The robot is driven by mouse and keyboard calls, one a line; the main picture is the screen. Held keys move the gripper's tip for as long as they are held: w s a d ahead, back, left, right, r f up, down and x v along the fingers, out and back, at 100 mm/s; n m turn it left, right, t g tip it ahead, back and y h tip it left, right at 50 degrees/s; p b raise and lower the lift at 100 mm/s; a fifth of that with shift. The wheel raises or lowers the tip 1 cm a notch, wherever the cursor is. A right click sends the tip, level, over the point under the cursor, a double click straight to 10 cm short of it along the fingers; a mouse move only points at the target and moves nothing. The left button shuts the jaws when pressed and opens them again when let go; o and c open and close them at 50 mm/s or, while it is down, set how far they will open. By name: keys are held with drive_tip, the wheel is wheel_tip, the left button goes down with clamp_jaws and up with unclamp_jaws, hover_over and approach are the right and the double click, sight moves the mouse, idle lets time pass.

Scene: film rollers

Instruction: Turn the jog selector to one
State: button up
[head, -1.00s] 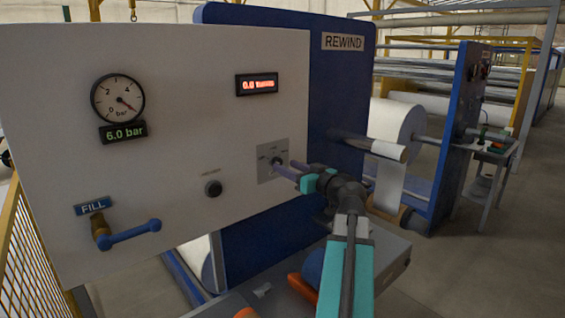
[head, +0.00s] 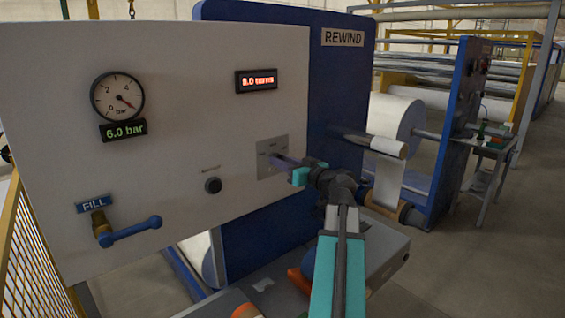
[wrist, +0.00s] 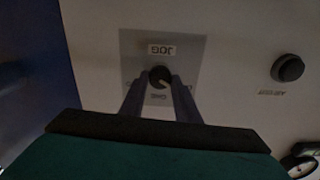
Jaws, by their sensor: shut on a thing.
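The jog selector (wrist: 160,77) is a small dark round knob with a pale pointer mark, on a grey plate (wrist: 188,55). In the wrist view the plate is upside down. The JOG label is above the knob, and a faint label that looks like ONE is below it. The pointer slants toward the lower right in that view. My gripper (wrist: 160,86) has its two fingers on either side of the knob, shut on it. In the head view, my gripper (head: 273,159) reaches the plate (head: 280,144) from the right and hides the knob.
A black round button (head: 212,185) sits on the white panel (head: 190,80), left of the selector. A pressure gauge (head: 117,97), a blue FILL lever (head: 131,231) and a red-lit turns display (head: 256,81) share the panel. A blue REWIND frame (head: 343,75) stands at right.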

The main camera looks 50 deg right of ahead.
drive_tip(key=shift+m+b, duration=0.4)
drive_tip(key=shift+b, duration=0.1)
drive_tip(key=m+b, duration=0.3)
drive_tip(key=m, duration=0.8)
drive_tip(key=shift+d, duration=0.1)
idle(0.4)
drive_tip(key=o, duration=1)
drive_tip(key=shift+o, duration=0.2)
drive_tip(key=shift+s, duration=0.1)
